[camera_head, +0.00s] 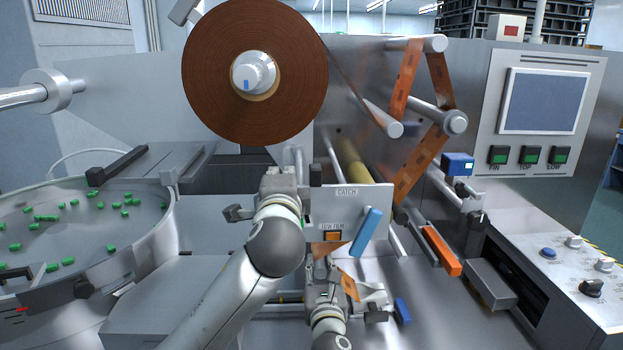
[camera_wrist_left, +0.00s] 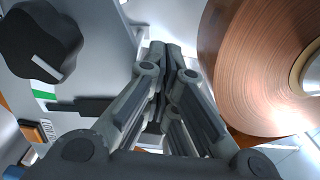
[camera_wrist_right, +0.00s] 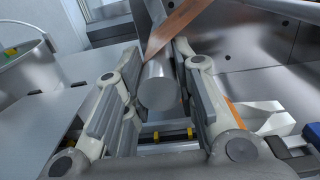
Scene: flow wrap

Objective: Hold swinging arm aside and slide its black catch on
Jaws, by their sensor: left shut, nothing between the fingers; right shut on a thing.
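The plate marked CATCH (camera_head: 349,204) stands in the middle of the head view. A small black block, seemingly the catch (camera_head: 316,173), is at its upper left. A black bar beside a green strip in the left wrist view (camera_wrist_left: 80,106) seems to be the same catch. My left gripper (camera_head: 284,176) is beside the plate's left edge; its fingers (camera_wrist_left: 165,55) are shut and empty. My right gripper (camera_head: 325,285) is low, below the plate. It is shut on a grey cylinder (camera_wrist_right: 159,88), seemingly the swinging arm's roller, which the head view hides.
The brown film reel (camera_head: 215,95) is close above my left gripper. Orange film (camera_wrist_right: 180,25) runs close by the held cylinder. A black knob (camera_wrist_left: 42,42) shows near the left fingers. The bowl of green pieces (camera_head: 100,205) stands left, the control panel (camera_head: 545,115) right.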

